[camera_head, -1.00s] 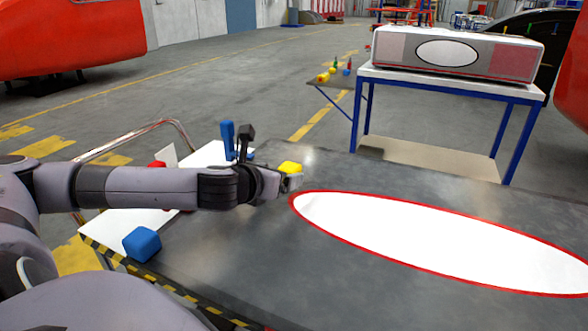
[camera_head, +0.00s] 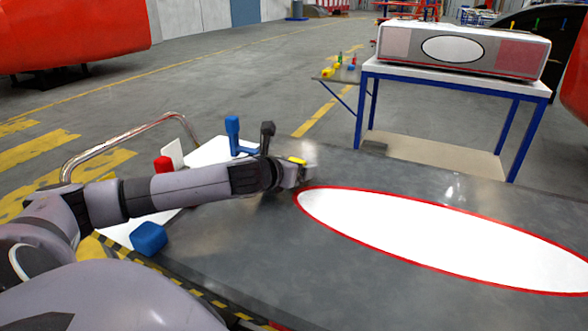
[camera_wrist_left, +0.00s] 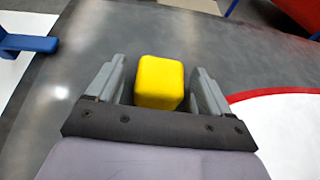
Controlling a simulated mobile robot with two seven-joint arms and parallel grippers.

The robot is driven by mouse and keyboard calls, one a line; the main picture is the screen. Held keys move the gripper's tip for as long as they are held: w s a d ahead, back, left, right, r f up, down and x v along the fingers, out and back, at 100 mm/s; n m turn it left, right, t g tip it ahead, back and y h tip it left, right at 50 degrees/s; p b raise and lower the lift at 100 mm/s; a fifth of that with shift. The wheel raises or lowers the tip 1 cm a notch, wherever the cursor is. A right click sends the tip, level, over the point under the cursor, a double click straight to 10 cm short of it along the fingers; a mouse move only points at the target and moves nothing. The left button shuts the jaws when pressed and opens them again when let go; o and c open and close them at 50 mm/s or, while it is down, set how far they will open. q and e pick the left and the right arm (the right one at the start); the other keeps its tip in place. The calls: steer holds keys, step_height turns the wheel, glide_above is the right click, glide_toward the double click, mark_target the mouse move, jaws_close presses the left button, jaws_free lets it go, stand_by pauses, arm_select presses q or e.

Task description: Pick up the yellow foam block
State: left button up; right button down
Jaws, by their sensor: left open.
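The yellow foam block (camera_wrist_left: 160,82) stands on the dark grey surface between the two fingers of my left gripper (camera_wrist_left: 156,88) in the left wrist view. The gripper is open, with a small gap showing at each side of the block. In the head view only the top of the yellow block (camera_head: 297,160) shows behind my left gripper (camera_head: 300,176), which hides the rest. My right gripper is not in view.
A blue block (camera_head: 149,238) sits near the striped front edge. A blue-handled tool (camera_head: 233,135) and a red object (camera_head: 164,164) are by the white sheet at left. A red-rimmed white oval (camera_head: 430,240) lies right of the gripper. A blue-legged table (camera_head: 455,83) stands behind.

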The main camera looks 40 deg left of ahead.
arm_select(q)
steer(key=c, duration=1)
steer(key=shift+c, duration=0.2)
